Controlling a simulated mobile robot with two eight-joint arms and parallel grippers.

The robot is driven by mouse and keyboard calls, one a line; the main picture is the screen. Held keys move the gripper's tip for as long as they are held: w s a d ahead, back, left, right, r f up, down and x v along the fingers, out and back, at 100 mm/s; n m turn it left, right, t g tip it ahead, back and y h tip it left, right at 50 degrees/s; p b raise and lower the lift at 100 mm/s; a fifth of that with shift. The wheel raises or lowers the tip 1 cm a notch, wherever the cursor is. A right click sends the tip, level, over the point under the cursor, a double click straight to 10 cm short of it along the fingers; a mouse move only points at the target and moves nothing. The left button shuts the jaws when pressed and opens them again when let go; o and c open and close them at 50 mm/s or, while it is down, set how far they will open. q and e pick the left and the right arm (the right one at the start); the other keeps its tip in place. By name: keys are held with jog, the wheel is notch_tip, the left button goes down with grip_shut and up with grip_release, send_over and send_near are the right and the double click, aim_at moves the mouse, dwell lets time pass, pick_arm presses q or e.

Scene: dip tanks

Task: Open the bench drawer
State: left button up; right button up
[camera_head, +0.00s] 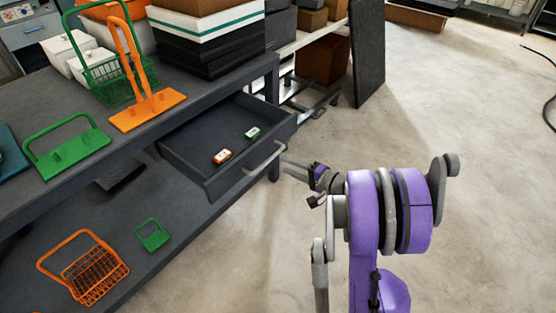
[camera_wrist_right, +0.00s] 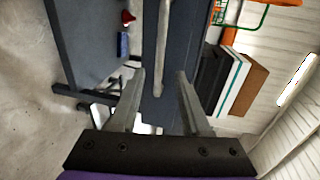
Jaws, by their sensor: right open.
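The bench drawer (camera_head: 205,177) is pulled out from under the grey bench top (camera_head: 190,98); its inside shows. Its pale bar handle (camera_head: 266,160) runs along the front. In the right wrist view, the handle (camera_wrist_right: 163,45) reaches down between the finger tips, with gaps on both sides. My right gripper (camera_head: 288,167) is open and empty just right of the handle; it also shows in the right wrist view (camera_wrist_right: 160,76). I cannot tell how deep the bar sits between the fingers. My left gripper is not in view.
A small orange item (camera_head: 222,156) and a small green item (camera_head: 253,133) lie in the drawer. Orange (camera_head: 148,112) and green (camera_head: 66,150) holders stand on the bench top. Baskets (camera_head: 85,268) lie on the lower shelf.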

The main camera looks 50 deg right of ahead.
jog(key=shift+v, duration=1.4)
